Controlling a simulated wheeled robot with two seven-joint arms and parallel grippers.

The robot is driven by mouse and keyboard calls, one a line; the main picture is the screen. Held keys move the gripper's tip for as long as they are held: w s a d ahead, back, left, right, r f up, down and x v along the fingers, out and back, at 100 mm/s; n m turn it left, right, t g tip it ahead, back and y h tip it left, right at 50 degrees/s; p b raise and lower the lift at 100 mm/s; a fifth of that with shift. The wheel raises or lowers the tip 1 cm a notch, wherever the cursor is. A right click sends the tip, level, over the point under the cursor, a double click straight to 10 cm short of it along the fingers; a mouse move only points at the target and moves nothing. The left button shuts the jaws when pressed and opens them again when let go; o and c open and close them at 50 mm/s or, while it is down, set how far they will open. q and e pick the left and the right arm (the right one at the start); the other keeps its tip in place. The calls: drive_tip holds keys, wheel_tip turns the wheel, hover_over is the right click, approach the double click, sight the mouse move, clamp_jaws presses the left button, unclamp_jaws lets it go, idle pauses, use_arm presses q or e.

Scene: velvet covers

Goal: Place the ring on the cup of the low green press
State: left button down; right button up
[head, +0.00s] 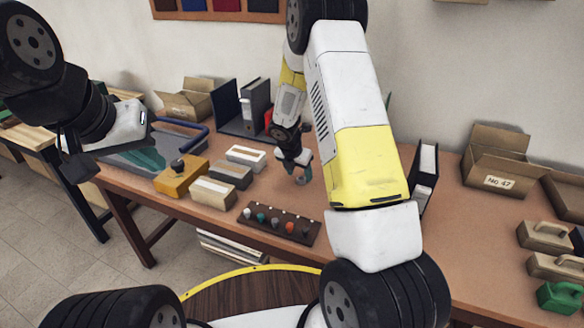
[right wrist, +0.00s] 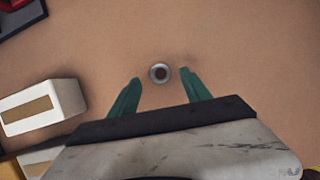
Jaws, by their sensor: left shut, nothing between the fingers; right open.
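A small grey ring (right wrist: 159,73) with a dark centre shows in the right wrist view, seen from above against the brown tabletop. My right gripper (right wrist: 161,80) is open, with its two green fingertips on either side of the ring and apart from it. In the head view my right gripper (head: 301,172) is low over the middle of the table, and I cannot make out the ring there. A low green block with a handle (head: 560,297) sits at the right edge; its cup is not discernible. My left gripper (head: 72,158) is shut and empty at the left, away from the ring.
A dark rack with several coloured knobs (head: 279,227) lies at the table's front. Yellow (head: 180,180), beige (head: 213,192) and white (head: 246,157) blocks stand left of my right gripper. Black binders (head: 424,170) and a cardboard box (head: 500,160) stand to the right.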

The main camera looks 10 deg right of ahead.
sight(301, 180)
drive_tip(key=shift+x, duration=1.2)
clamp_jaws()
drive_tip(key=shift+r, duration=0.15)
